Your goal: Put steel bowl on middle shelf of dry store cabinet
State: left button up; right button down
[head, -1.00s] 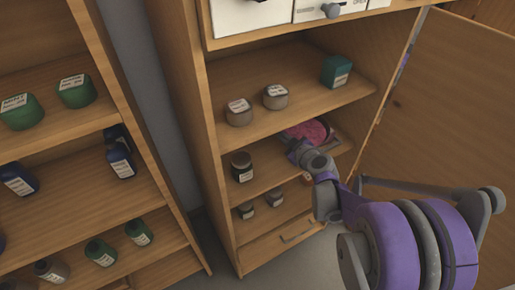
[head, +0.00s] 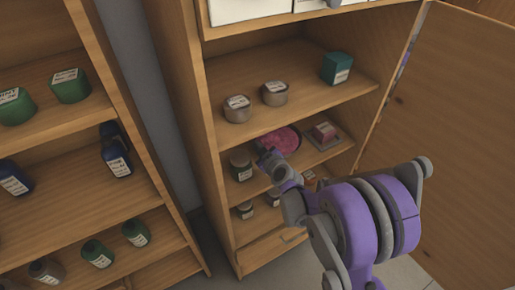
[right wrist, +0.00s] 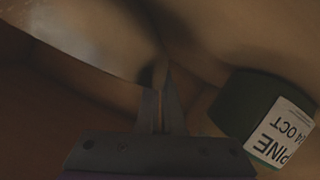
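The dry store cabinet (head: 212,150) stands open in the head view. A round bowl with a pink inside (head: 279,141), which I take for the steel bowl, is at its middle shelf (head: 318,153), behind a dark jar (head: 241,168). My right gripper (head: 268,160) reaches in at the bowl's near edge. In the right wrist view the gripper's fingers (right wrist: 160,105) are close together at the rim of a pale curved surface (right wrist: 75,35), apparently the bowl. Whether the bowl rests on the shelf is hidden. My left gripper is out of view.
A small tray with a pink block (head: 323,134) is right of the bowl. The dark jar, labelled PINE, is close beside the fingers in the wrist view (right wrist: 262,110). Two round tins (head: 237,108) and a teal box (head: 337,68) stand on the shelf above. The door (head: 450,110) is open at right.

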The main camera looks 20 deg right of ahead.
jog(key=c, duration=1)
grip_release()
jog(key=shift+a+f, duration=0.1)
jog(key=shift+f, duration=0.05)
jog(key=shift+c, duration=0.2)
jog(key=shift+r, duration=0.2)
jog(key=p+v, duration=0.1)
jog(key=v, duration=1)
jog(key=shift+s+a, duration=0.15)
jog(key=shift+s, duration=0.25)
jog(key=s+a+g+y, duration=0.2)
jog(key=s+a+g, duration=0.2)
jog(key=s+a, duration=0.4)
jog(key=s+a+f+m+g+h, duration=0.1)
jog(key=s+m+g, duration=0.4)
jog(key=s, duration=0.9)
jog(key=shift+a+f+h, duration=0.3)
jog(key=shift+a+f, duration=0.15)
jog(key=shift+f, duration=0.3)
